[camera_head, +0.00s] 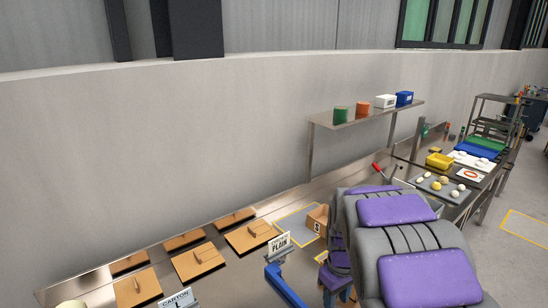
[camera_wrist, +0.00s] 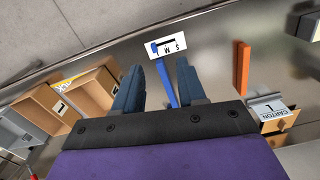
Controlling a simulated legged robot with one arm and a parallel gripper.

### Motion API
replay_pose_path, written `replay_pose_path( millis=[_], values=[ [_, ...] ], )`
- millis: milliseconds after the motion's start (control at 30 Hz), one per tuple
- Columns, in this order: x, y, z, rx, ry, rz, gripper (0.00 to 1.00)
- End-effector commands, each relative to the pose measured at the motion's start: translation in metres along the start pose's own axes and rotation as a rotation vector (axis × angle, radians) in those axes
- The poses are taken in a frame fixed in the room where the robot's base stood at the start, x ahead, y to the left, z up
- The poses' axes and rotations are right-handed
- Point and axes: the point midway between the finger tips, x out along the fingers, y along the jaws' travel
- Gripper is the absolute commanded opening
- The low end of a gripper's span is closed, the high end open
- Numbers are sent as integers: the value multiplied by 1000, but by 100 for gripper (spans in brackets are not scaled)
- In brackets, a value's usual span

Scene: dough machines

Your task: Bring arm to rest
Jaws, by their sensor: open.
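My arm, grey with purple pads, reaches from the lower right of the head view over the steel worktop (camera_head: 235,262). My gripper's two blue-grey fingers stand apart in the wrist view (camera_wrist: 157,82). In the head view the gripper is mostly hidden behind my arm. No object is seen clamped in the fingers.
An open brown carton (camera_head: 318,218) stands beside my arm; a carton also shows in the wrist view (camera_wrist: 82,94). A raised shelf (camera_head: 368,114) holds tubs. The grey wall (camera_head: 160,150) runs behind.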

Motion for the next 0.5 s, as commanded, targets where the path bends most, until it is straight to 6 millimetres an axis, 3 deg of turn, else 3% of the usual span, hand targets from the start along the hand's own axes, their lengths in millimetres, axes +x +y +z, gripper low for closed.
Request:
replay_pose_path(
  millis=[33, 200, 500],
  values=[
    [-12, -9, 14, 31, 1, 1, 40],
    [-35, -40, 64, 141, -23, -11, 40],
    [-57, -99, 153, 314, -63, -31, 40]
  ],
)
